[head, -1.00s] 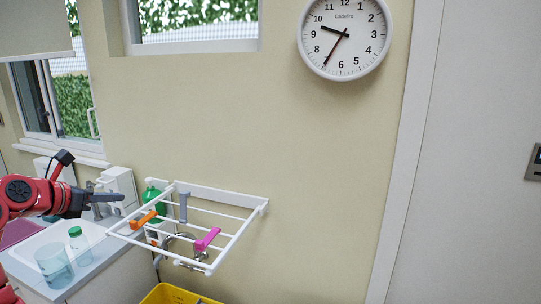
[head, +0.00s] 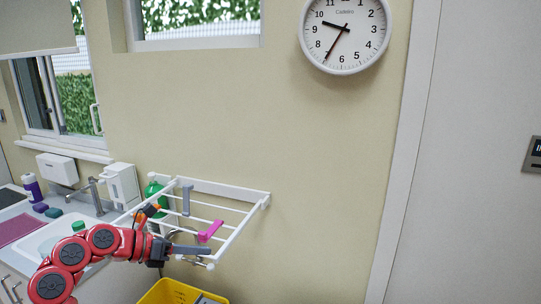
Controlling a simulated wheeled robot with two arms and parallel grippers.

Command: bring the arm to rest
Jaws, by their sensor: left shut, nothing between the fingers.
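My left arm (head: 105,240) is red and comes in from the lower left. My left gripper (head: 208,249) is shut and empty, its dark fingers pointing right. In the picture it overlaps the front edge of the white wall rack (head: 232,238). I cannot tell whether it touches the rack. The arm partly covers the rack's left front corner. My right gripper is not in view.
A counter with a white sink (head: 42,238) lies at the left, with a tap (head: 95,191), a purple bottle (head: 32,186) and a white dispenser (head: 122,185). A yellow bin (head: 170,292) is below.

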